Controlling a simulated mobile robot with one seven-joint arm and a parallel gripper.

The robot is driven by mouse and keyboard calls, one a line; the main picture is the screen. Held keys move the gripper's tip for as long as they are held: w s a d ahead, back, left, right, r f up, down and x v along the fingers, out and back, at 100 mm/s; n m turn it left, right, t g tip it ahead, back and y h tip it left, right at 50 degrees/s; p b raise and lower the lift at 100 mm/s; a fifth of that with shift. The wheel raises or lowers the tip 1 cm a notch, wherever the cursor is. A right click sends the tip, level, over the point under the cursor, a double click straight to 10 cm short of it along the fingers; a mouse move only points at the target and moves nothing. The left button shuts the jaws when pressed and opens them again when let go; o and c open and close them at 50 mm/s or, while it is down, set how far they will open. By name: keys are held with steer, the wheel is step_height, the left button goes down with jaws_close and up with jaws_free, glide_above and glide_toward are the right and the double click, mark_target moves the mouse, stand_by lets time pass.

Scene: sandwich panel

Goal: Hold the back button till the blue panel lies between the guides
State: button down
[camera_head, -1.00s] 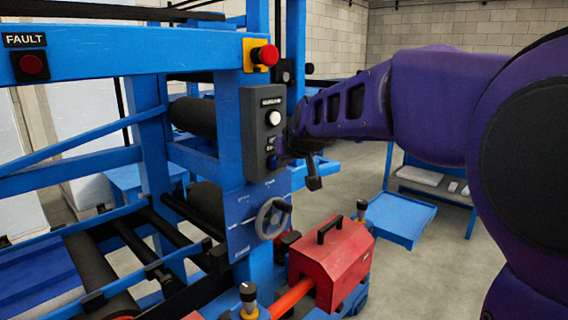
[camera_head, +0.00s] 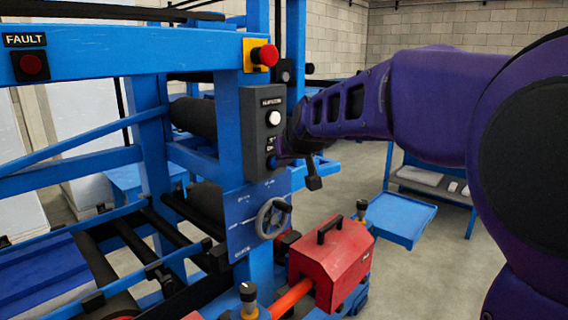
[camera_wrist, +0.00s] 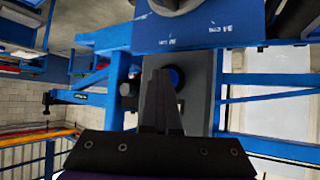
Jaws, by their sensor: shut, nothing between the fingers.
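The grey control box (camera_head: 260,120) stands upright on the blue frame post, with a white round button (camera_head: 273,118) near its top and a blue button (camera_head: 272,162) near its bottom. My gripper (camera_head: 283,159) is shut and empty, its tips at the blue button. In the wrist view my shut fingers (camera_wrist: 160,78) reach to the blue button (camera_wrist: 175,78) and partly cover it; I cannot tell how far it is pressed. The small labels are unreadable. The blue panel (camera_head: 40,268) lies on the rollers at the lower left, cut off by the picture edge.
A handwheel (camera_head: 273,218) is below the box. A red toolbox-like unit (camera_head: 331,262) stands in front.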

steer(key=shift+s+d+b, duration=0.5)
steer(key=shift+d+b, duration=0.1)
steer(key=shift+b, duration=0.1)
steer(key=s+d+b, duration=0.1)
steer(key=d+b, duration=0.1)
steer(key=s+d+b, duration=0.2)
steer(key=shift+s+r, duration=0.1)
stand_by(0.5)
steer(key=shift+a+r, duration=0.1)
steer(key=shift+a, duration=0.05)
stand_by(0.5)
